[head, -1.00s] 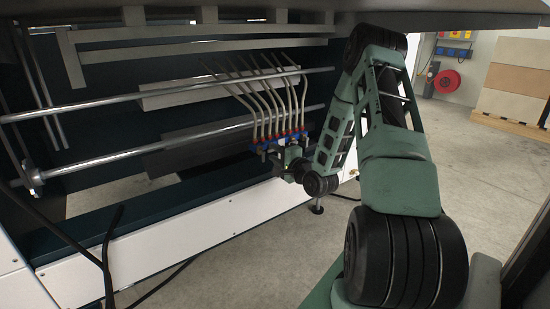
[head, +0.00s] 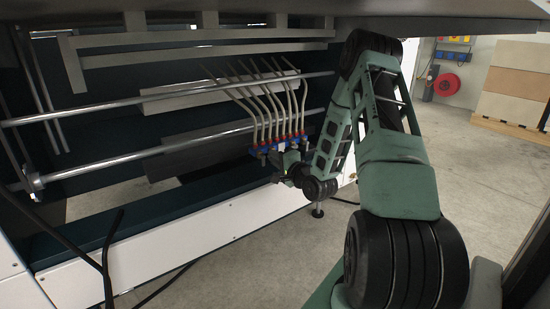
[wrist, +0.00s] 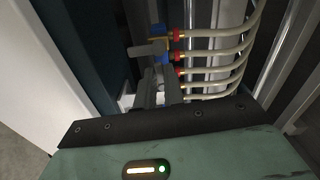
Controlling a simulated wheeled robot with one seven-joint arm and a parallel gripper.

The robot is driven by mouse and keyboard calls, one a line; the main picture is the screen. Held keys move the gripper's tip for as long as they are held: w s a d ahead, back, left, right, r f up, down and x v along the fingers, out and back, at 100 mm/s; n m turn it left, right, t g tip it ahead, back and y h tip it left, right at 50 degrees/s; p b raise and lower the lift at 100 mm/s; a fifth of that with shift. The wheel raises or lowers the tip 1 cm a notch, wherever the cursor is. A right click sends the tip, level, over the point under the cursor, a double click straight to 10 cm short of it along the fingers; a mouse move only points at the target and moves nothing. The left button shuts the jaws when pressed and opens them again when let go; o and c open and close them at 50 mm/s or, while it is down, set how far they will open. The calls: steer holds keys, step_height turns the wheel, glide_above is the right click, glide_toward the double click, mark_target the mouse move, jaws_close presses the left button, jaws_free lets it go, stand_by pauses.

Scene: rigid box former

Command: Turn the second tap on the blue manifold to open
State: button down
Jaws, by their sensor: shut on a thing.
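The blue manifold (head: 283,146) hangs in the machine's opening in the head view, with red fittings and several pale hoses rising from it. In the wrist view a part of the manifold (wrist: 159,32) shows at top centre. A grey tap handle (wrist: 148,48) sticks out to the left from its upper end, clear of my fingers. My gripper (wrist: 157,88) is at the manifold just below that handle, shut on the adjacent tap, the second from that end. The held tap is mostly hidden between the fingers. In the head view my gripper (head: 280,178) is just below the manifold.
Two long metal rods (head: 130,153) cross the opening to the left of the manifold. A dark beam with a white panel (head: 180,248) runs below. Hoses (wrist: 215,58) crowd the right side in the wrist view. Open floor lies at the front.

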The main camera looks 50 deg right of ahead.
steer(key=n, duration=0.2)
steer(key=n+p, duration=0.1)
steer(key=n, duration=0.1)
steer(key=shift+f, duration=0.35)
steer(key=n, duration=0.4)
steer(key=shift+s+d+f+n+p, duration=0.1)
steer(key=shift+d+f+n+p, duration=0.2)
steer(key=shift+f+n+p, duration=0.1)
steer(key=n, duration=0.4)
steer(key=shift+s+d+f+n, duration=0.1)
steer(key=shift+d+f+n, duration=0.05)
steer(key=shift+d+n, duration=0.2)
steer(key=shift+s+d+n, duration=0.1)
steer(key=shift+d+n, duration=0.05)
steer(key=shift+n, duration=0.7)
steer(key=shift+d+n, duration=0.15)
steer(key=shift+n, duration=0.65)
steer(key=shift+f, duration=0.1)
steer(key=c, duration=1.5)
jaws_free()
